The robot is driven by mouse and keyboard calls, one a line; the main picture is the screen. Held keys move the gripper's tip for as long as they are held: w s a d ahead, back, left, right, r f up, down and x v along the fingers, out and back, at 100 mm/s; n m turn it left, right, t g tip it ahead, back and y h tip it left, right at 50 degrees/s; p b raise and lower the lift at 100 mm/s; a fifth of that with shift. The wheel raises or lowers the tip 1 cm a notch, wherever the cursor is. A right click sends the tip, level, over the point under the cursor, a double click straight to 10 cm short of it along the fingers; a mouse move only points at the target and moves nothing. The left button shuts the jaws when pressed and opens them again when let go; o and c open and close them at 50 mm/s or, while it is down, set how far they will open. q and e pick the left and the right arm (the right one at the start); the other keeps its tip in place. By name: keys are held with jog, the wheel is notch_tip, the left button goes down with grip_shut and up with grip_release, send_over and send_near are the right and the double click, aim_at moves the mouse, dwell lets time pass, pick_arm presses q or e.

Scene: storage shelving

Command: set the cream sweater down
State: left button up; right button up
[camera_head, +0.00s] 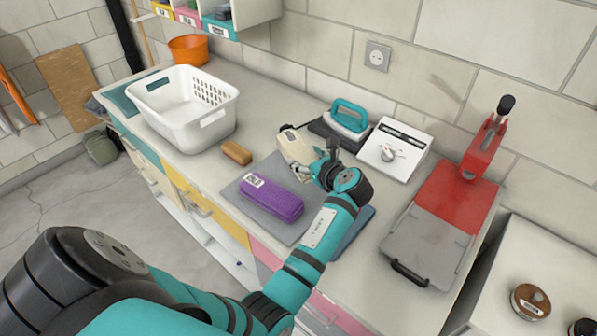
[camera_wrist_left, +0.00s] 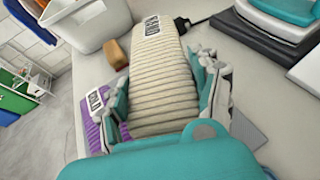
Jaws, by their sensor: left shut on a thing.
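The cream sweater (camera_head: 297,146) is a folded, ribbed bundle with a dark label. My left gripper (camera_head: 318,163) is shut on it over the counter, behind a purple folded sweater (camera_head: 272,199). In the left wrist view the cream sweater (camera_wrist_left: 160,85) lies between the two fingers (camera_wrist_left: 165,100), its labelled end pointing away. The purple sweater (camera_wrist_left: 97,118) shows beside the left finger, on a grey mat (camera_head: 233,191). I cannot tell whether the cream sweater touches the surface below. My right gripper is not in view.
A white basket (camera_head: 185,110) stands to the left, with a tan block (camera_head: 237,152) near it. A teal iron (camera_head: 348,118) and a white box with a dial (camera_head: 393,150) stand behind. A red and grey press (camera_head: 445,215) is at the right.

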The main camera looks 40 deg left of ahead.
pick_arm(q)
jog(key=shift+f, duration=3.2)
jog(key=o, duration=1.4)
jog(key=shift+f, duration=0.15)
